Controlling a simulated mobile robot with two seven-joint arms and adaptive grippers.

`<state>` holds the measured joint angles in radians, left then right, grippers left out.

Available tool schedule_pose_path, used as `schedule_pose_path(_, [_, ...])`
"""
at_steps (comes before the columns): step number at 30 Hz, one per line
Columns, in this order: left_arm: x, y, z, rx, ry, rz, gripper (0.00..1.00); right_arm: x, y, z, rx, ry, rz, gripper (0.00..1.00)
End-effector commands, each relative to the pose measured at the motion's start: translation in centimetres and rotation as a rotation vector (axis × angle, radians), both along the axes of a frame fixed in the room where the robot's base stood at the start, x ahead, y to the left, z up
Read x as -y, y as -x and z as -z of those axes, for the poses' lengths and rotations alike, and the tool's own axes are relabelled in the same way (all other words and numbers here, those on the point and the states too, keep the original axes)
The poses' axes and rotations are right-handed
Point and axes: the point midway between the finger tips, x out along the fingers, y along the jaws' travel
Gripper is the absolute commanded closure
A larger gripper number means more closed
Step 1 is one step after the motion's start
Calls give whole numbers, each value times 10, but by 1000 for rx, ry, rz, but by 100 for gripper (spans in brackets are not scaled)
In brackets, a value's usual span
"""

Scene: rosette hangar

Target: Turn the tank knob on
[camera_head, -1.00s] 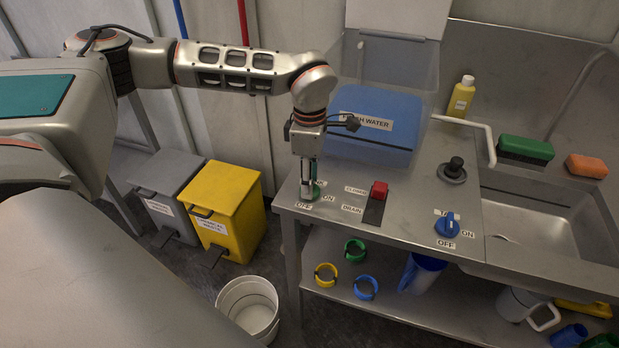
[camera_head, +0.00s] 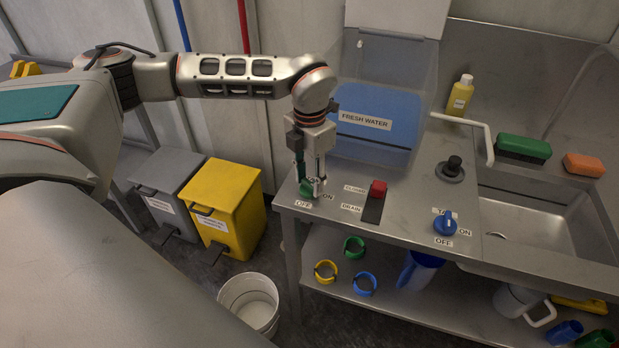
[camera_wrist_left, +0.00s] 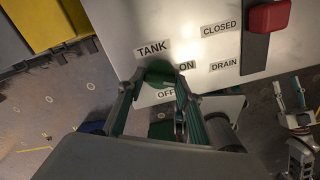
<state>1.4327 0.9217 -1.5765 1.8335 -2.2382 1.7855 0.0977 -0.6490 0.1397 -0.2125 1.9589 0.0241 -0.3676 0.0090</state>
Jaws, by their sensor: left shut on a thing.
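The green tank knob (camera_head: 307,188) sits at the left front corner of the steel counter, beside ON and OFF labels. In the left wrist view the knob (camera_wrist_left: 158,76) lies below the TANK label (camera_wrist_left: 152,48). My left gripper (camera_head: 311,190) points down from above and is shut on the knob, with a finger on either side. The fingers partly hide the knob, and I cannot tell where it points. My right gripper (camera_wrist_left: 290,92) shows at the right of the left wrist view, its fingers apart and empty.
A red drain switch (camera_head: 377,190) stands just right of the knob, and a blue tap knob (camera_head: 445,225) is farther right. The blue fresh water tank (camera_head: 375,118) is behind. A steel sink (camera_head: 530,215) lies to the right.

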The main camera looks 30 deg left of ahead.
Motion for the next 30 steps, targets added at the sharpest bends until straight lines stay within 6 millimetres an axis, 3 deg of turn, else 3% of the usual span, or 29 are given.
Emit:
schedule_pose_path(15, [0,0,0,1,0,-400,87,0,0,2,1,-1,0,60])
schedule_pose_path(30, [0,-1,-1,2,0,-516,87,0,-1,0,5,-2,1,60])
